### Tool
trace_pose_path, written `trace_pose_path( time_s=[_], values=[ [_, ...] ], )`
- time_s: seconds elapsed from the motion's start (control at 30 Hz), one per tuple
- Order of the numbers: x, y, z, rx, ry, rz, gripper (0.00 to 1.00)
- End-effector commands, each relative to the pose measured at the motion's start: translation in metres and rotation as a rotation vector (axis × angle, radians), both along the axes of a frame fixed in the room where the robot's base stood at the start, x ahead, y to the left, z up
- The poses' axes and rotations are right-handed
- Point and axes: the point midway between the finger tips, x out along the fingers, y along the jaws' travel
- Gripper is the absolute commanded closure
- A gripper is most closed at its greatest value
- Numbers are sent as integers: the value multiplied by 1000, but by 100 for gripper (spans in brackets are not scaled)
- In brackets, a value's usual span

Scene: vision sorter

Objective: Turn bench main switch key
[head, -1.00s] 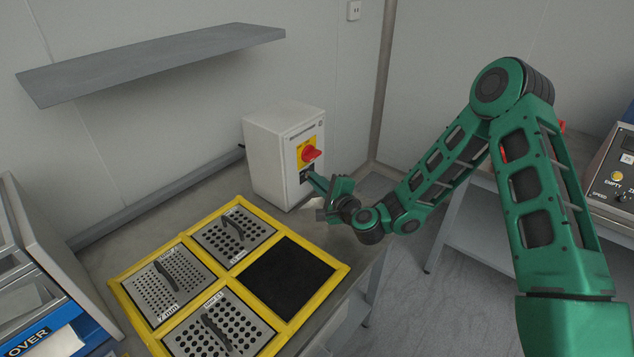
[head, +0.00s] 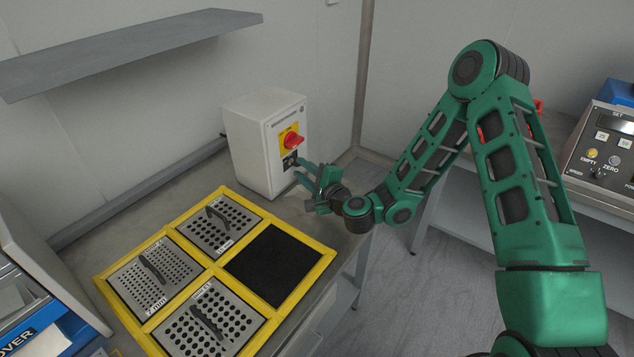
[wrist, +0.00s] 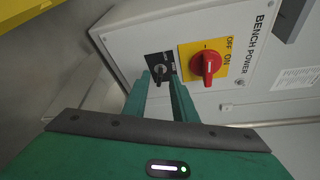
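The bench power box (head: 250,150) is a white cabinet at the back of the bench. Its front has a red rotary knob (head: 293,140) on a yellow plate, marked OFF and ON in the wrist view (wrist: 207,63). Beside the knob is a small black plate (head: 290,161) with the key switch (wrist: 160,71), small and partly between my fingers in the wrist view. My gripper (head: 300,170) is open in front of the black plate, its two fingers apart on either side of the key in the wrist view. Whether they touch the key I cannot tell.
A yellow frame (head: 225,266) holds several perforated metal plates with handles and a black pad (head: 275,265) in front of the box. A grey shelf (head: 130,50) hangs on the wall above. A control panel (head: 605,150) stands at the right.

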Motion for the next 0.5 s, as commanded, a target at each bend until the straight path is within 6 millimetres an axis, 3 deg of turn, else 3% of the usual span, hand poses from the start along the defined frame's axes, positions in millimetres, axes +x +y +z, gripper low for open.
trace_pose_path(
  time_s=[0.5],
  values=[
    [-31, -20, 1, 2, 14, -1, 75]
  ],
)
